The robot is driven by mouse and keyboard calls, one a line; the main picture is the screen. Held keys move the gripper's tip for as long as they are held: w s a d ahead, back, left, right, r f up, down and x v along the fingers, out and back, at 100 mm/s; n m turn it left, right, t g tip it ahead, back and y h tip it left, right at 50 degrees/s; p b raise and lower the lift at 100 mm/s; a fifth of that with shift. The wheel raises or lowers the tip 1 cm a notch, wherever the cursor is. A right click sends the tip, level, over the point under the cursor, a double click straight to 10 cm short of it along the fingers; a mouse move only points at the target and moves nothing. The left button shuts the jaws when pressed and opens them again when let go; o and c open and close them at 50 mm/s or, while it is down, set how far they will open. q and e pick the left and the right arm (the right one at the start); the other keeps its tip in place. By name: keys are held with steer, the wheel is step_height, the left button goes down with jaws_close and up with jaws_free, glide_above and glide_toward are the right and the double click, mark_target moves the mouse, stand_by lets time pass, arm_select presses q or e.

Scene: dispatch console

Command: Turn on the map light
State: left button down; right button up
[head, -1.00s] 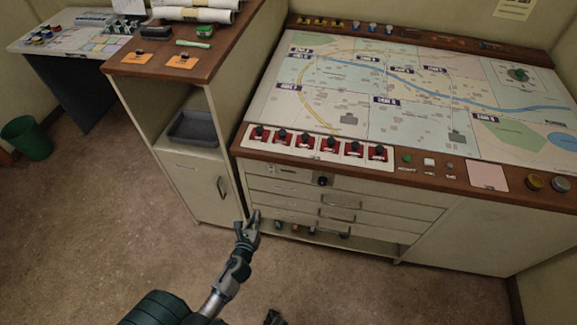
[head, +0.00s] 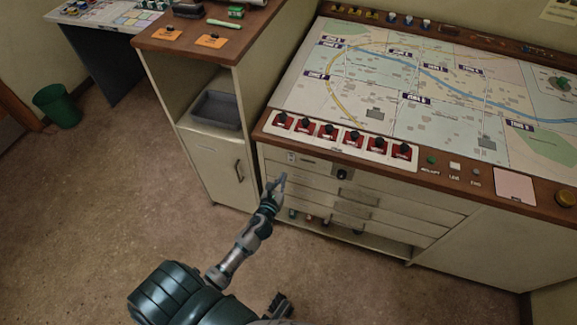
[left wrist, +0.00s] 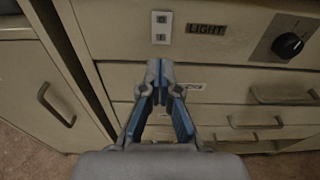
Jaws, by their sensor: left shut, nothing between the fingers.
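A small white rocker switch plate (left wrist: 161,27) sits on the top drawer-front panel of the console, next to a dark "LIGHT" label (left wrist: 206,29). In the head view the switch plate (head: 291,157) is small, just under the wooden edge. My left gripper (left wrist: 160,70) is shut and empty, its tips together. In the wrist picture the tips are just below the switch, and I see no contact. In the head view the left gripper (head: 282,179) is in front of the panel's left end. The switch's position is too small to tell.
A black rotary knob (left wrist: 289,45) is right of the label. Drawer handles (head: 358,194) stick out below. A cabinet with a door handle (head: 239,170) stands to the left. Red switches (head: 328,131) line the map top (head: 440,75) above. The floor in front is clear.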

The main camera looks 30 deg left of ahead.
mark_target(291, 161)
arm_select(q)
steer(key=b+x, duration=0.1)
steer(key=x, duration=0.6)
steer(key=shift+d, duration=0.1)
arm_select(e)
step_height(291, 161, up, 3)
steer(key=shift+d+r, duration=0.1)
steer(key=shift+d, duration=0.05)
